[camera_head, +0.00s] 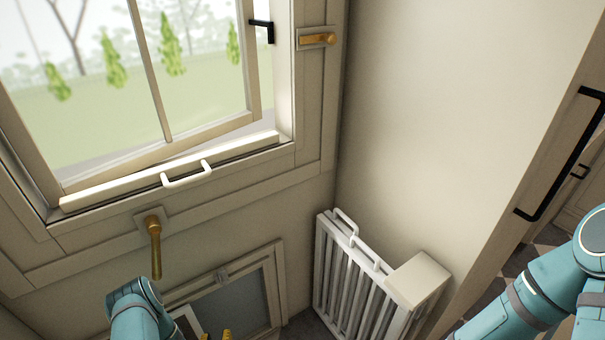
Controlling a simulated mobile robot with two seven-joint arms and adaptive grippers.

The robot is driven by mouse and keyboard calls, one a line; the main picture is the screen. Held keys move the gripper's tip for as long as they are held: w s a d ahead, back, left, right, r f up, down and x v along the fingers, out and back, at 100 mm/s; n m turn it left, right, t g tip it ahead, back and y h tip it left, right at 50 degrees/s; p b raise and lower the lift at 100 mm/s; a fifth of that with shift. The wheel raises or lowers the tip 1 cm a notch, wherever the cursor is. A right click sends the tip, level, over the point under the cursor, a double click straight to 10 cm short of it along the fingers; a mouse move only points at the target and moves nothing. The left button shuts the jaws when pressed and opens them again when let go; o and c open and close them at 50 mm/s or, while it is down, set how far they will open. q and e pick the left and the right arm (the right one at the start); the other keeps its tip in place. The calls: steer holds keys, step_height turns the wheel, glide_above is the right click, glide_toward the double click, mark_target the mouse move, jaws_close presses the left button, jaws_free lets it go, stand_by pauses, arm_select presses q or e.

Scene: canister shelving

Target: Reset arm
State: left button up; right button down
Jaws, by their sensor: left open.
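My left arm (137,312), teal with dark bands, comes in at the bottom left. My left gripper (216,336) shows only as yellow tips at the bottom edge, in front of a low framed panel. The tips are apart, and I see nothing between them. My right arm (545,290) is bent at the lower right. Its gripper is outside the picture.
A window with a white handle (188,175) fills the upper left, with a brass lever (154,245) below it. A white slatted rack (365,280) stands in the corner. A black door handle (566,150) is at right. The wall between is bare.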

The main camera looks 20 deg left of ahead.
arm_select(q)
steer(key=w+d+r+m+g+h, duration=0.1)
steer(key=w+d+r+g+h, duration=0.2)
steer(key=d+r, duration=0.45)
steer(key=w+d+r+m+g+h, duration=0.1)
steer(key=w+d+r+g+h, duration=0.2)
steer(key=d, duration=0.7)
steer(key=s+d+r+m+g+h, duration=0.2)
steer(key=s+d+r+g+h, duration=0.1)
steer(key=s+d+r, duration=0.8)
steer(key=shift+d+r+m+g, duration=0.3)
steer(key=shift+d+r+g, duration=0.2)
steer(key=shift+g, duration=0.3)
